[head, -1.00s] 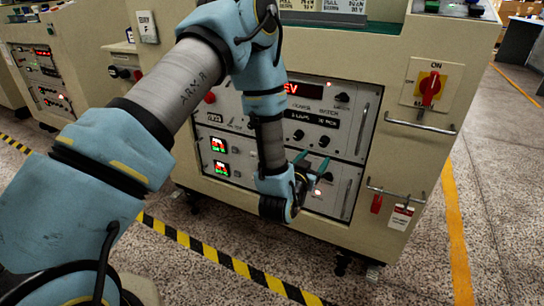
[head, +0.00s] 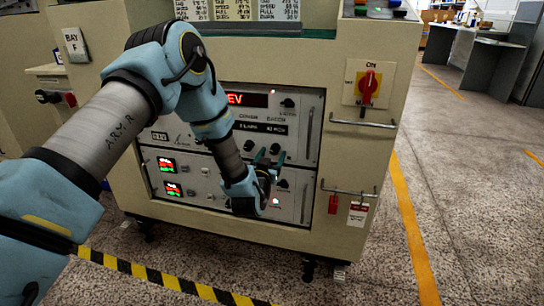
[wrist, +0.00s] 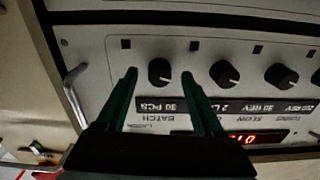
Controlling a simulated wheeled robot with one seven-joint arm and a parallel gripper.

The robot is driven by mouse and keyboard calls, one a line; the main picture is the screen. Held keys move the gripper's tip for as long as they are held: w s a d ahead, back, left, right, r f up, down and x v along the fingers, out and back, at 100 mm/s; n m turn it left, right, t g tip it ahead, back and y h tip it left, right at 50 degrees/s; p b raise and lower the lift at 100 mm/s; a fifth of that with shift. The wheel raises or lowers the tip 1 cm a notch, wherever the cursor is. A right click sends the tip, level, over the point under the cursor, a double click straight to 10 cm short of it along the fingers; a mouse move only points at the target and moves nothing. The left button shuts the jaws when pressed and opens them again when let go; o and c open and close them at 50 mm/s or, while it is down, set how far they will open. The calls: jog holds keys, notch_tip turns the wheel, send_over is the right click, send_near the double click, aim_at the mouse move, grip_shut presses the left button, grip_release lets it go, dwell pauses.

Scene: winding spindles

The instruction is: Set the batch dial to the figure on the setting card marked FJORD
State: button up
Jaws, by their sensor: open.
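The batch dial (wrist: 160,72) is a black round knob, seen upside down in the wrist view. My gripper (wrist: 158,73) is open and empty, with one dark green finger on each side of this knob and a gap at both sides. I cannot tell how deep the fingertips reach. In the head view my gripper (head: 268,157) is at the lower right of the upper panel. The setting cards (head: 235,9) stand on top of the cabinet, cut by the frame edge; I cannot make out the name FJORD.
Two more black knobs (wrist: 224,73) (wrist: 281,76) sit in the same row, close to one finger. A metal handle (wrist: 72,95) stands out at the panel's side. The cabinet also bears a red switch (head: 369,86) and a rail (head: 350,190) with hanging tags.

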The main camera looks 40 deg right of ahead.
jog(key=shift+d, duration=0.1)
grip_shut()
dwell(0.6)
